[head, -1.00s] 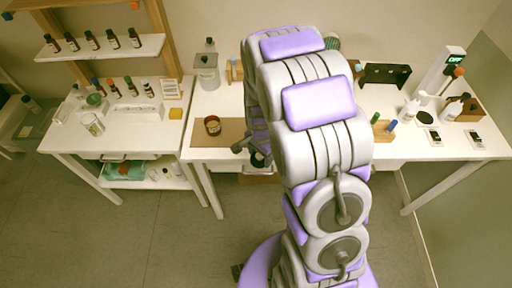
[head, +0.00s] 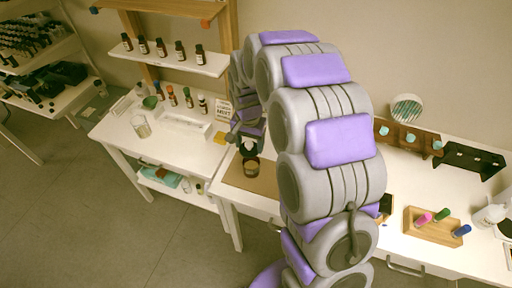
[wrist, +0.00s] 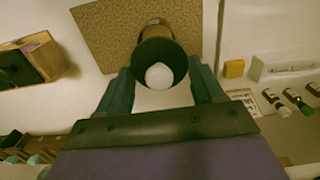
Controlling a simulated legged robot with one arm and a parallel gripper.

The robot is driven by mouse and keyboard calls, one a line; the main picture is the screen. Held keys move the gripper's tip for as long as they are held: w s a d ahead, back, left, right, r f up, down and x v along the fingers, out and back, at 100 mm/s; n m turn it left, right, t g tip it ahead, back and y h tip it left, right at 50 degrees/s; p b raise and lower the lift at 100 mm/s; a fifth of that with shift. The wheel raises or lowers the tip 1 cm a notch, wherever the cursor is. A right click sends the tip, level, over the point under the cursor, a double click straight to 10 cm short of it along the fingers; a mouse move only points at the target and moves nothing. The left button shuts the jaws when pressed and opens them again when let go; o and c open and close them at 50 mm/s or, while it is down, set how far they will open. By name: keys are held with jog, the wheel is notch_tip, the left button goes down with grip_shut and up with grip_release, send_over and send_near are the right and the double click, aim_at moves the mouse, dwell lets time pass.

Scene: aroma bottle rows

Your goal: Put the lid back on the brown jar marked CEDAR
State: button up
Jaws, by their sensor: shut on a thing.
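The brown jar (head: 251,168) stands upright on a tan mat (head: 268,184) near the table's front left. Its label is too small to read in the head view. My gripper (head: 248,141) is over the jar and shut on a dark round lid (head: 249,149). In the wrist view, the lid (wrist: 143,57) shows between the fingers of my gripper (wrist: 160,72), with a pale round knob facing the camera. The jar is mostly hidden behind the lid there. I cannot tell whether lid and jar touch.
A yellow block (wrist: 234,69) and a white tray (wrist: 285,63) lie to the right in the wrist view. A wooden block with a dark part (wrist: 30,60) is at left. A holder with colored pens (head: 432,236) stands at the right of the table.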

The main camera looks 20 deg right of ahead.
aim_at(254, 147)
jog(key=shift+s+a+f, duration=0.1)
jog(key=shift+a+f, duration=0.25)
jog(key=shift+a, duration=0.1)
jog(key=shift+f+b, duration=0.3)
jog(key=shift+f, duration=0.05)
jog(key=shift+d+f+b, duration=0.45)
jog(key=shift+d+f, duration=0.6)
jog(key=shift+f, duration=0.05)
jog(key=shift+d+f, duration=0.15)
jog(key=shift+f, duration=0.55)
jog(key=shift+a+f, duration=0.25)
jog(key=shift+f, duration=0.05)
jog(key=shift+a+f, duration=0.35)
jog(key=shift+a, duration=0.4)
jog(key=shift+d, duration=0.85)
jog(key=shift+a+r, duration=0.1)
jog(key=shift+a, duration=0.85)
jog(key=shift+d, duration=0.4)
